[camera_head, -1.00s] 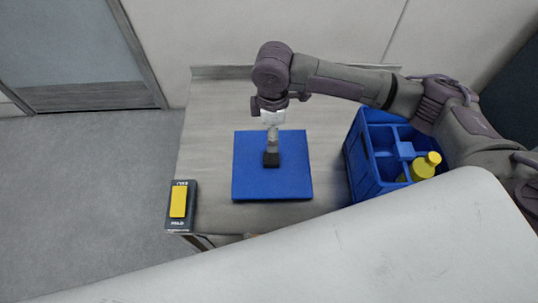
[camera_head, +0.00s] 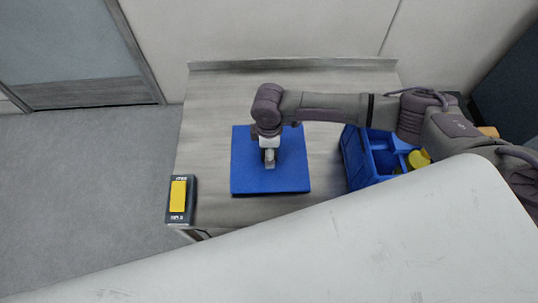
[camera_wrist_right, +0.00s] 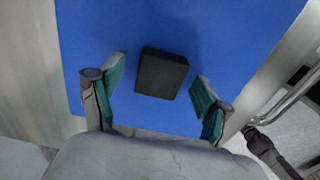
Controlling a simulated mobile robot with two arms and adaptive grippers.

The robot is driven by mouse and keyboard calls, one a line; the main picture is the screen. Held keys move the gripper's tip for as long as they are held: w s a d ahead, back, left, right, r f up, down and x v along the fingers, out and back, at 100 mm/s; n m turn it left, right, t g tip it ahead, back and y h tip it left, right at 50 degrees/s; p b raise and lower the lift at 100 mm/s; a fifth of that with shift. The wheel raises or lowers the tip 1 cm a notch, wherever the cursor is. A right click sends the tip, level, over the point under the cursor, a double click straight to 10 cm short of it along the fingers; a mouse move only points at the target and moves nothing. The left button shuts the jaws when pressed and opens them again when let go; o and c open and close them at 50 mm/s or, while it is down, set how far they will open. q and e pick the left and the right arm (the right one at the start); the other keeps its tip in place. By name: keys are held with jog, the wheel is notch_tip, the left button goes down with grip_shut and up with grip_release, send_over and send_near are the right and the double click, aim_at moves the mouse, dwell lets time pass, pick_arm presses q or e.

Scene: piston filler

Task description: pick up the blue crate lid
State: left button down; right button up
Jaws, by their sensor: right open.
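The blue crate lid (camera_head: 285,176) lies flat on the table as a square sheet. It fills most of the right wrist view (camera_wrist_right: 230,40), with a black block-shaped handle (camera_wrist_right: 161,73) on its top. My right gripper (camera_head: 269,163) is over the middle of the lid, pointing down. In the right wrist view its two green-padded fingers (camera_wrist_right: 160,88) are apart, one on each side of the black handle with a gap to both. The gripper hides the handle in the head view. My left gripper does not show.
A blue crate (camera_head: 359,165) with dividers stands on the table right of the lid, holding a yellow bottle (camera_head: 418,159), partly under my arm. A dark box with a yellow top (camera_head: 178,196) sits at the left front edge. The table (camera_head: 215,100) behind the lid is clear.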

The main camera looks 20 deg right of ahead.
jog(key=c, duration=1.4)
